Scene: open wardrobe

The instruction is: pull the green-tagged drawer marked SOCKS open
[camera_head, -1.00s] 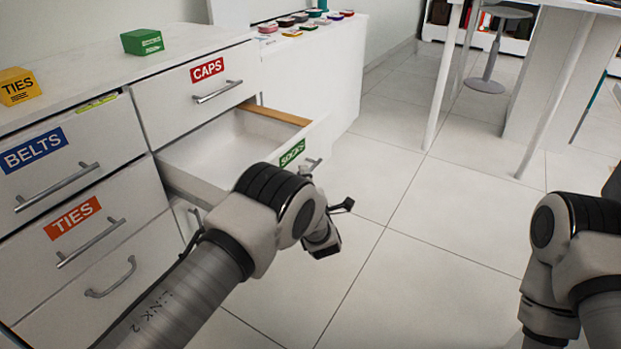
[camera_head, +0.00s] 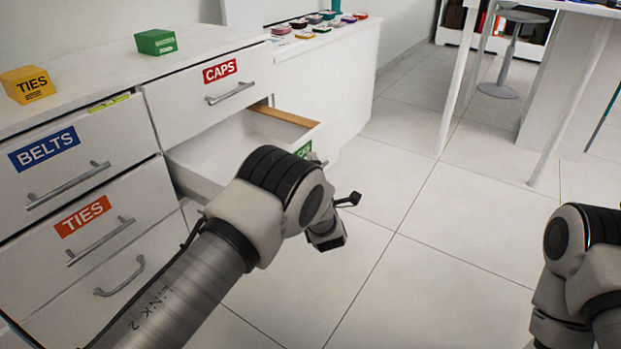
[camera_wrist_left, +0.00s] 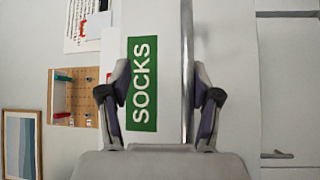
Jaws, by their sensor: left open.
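The SOCKS drawer (camera_head: 215,160) stands pulled partly out below the CAPS drawer, and its inside looks empty where I can see it. Its green SOCKS tag (camera_head: 304,150) is partly hidden by my left arm in the head view. In the left wrist view the tag (camera_wrist_left: 142,84) appears turned sideways, beside the drawer's bar handle (camera_wrist_left: 187,70). My left gripper (camera_wrist_left: 160,100) is open, with the handle and tag appearing between its fingers; I cannot tell whether it touches the handle. My right arm shows at the lower right, but its gripper is out of view.
Closed drawers marked CAPS (camera_head: 220,71), BELTS (camera_head: 44,148) and TIES (camera_head: 83,215) surround it. A yellow TIES box (camera_head: 27,85) and a green box (camera_head: 156,42) sit on top. Open tiled floor (camera_head: 460,240) lies to the right, with a stool (camera_head: 505,60) beyond.

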